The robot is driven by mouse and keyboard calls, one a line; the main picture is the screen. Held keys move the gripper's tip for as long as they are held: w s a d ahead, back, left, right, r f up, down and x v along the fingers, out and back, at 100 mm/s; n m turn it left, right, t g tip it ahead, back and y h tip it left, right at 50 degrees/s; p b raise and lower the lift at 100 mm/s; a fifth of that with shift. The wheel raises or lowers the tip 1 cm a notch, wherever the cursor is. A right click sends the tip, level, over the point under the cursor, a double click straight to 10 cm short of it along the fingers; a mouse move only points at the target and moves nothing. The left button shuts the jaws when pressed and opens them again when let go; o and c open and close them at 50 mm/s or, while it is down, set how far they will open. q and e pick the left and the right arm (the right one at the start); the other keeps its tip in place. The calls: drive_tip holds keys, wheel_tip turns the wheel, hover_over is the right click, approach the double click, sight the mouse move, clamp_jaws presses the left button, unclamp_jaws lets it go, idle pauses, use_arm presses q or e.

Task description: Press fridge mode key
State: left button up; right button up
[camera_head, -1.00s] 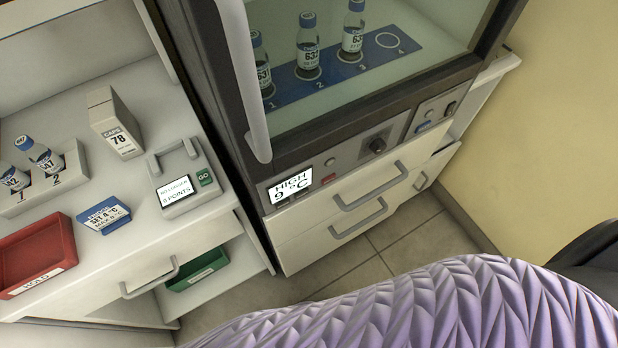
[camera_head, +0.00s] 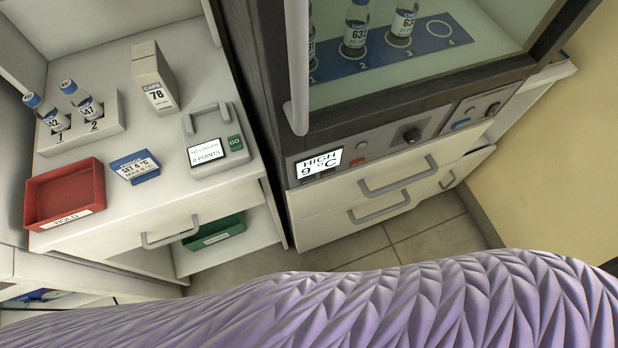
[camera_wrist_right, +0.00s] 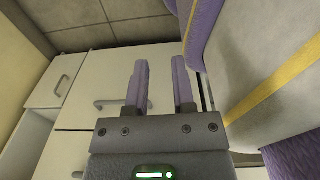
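The fridge (camera_head: 270,110) has a dark frame and a glass door, with a control strip below it. Its display (camera_head: 319,164) reads HIGH 9 °C. Which one is the mode key I cannot read. My right gripper (camera_wrist_right: 162,88) shows in the right wrist view, its two fingers apart with nothing between them. It points towards white drawer fronts. My left gripper is in neither current view.
On the left counter stand a red HOLD tray (camera_head: 34,205), a blue SET 4 °C card (camera_head: 135,166), a vial rack (camera_head: 112,128), a CAPS box (camera_head: 150,75) and a logger device (camera_head: 216,152). Drawer handles (camera_head: 399,178) protrude below the strip.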

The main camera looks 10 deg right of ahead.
clamp_jaws()
idle(1.4)
